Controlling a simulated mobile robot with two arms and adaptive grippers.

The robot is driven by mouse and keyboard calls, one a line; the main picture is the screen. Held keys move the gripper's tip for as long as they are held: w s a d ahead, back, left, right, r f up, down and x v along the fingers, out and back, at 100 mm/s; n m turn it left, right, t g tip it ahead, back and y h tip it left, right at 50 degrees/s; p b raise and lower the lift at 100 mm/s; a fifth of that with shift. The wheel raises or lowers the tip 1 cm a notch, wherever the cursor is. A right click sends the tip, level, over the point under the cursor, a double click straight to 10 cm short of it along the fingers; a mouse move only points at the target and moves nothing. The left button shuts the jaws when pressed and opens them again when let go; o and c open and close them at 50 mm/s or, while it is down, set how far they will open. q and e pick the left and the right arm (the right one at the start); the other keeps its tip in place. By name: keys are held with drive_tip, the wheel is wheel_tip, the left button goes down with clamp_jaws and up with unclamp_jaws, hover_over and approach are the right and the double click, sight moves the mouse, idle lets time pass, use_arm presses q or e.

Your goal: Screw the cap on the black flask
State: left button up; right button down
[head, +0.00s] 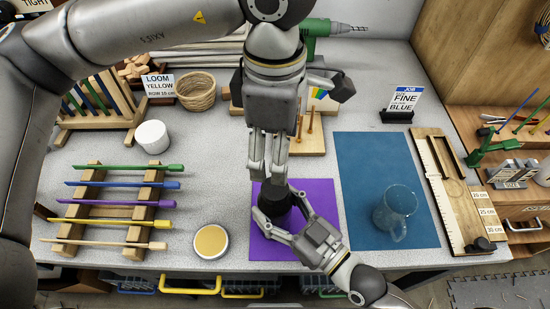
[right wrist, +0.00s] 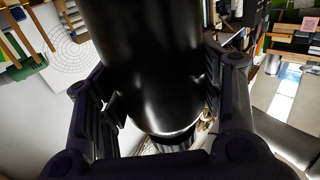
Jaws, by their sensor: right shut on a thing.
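The black flask (head: 274,206) stands on the purple mat (head: 262,248) at the front middle of the table. My right gripper (head: 278,216), coming in from the lower right, is shut around its side. The right wrist view shows the flask's glossy dark body (right wrist: 150,75) between the fingers. My left gripper (head: 268,176) points straight down at the top of the flask, its two fingertips close together there. I cannot make out a separate cap; the fingers and dark flask top hide whether one is between them.
A glass jug (head: 397,208) stands on the blue mat (head: 360,160) to the right. A tan-topped round container (head: 211,241) is close on the left, near the front edge. A rack of coloured rods (head: 92,200), a white cup (head: 152,136) and a basket (head: 196,91) stand farther left.

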idle(0.3)
drive_tip(key=shift+c, duration=1.6)
unclamp_jaws()
drive_tip(key=v, duration=1.2)
drive_tip(key=shift+r, duration=0.1)
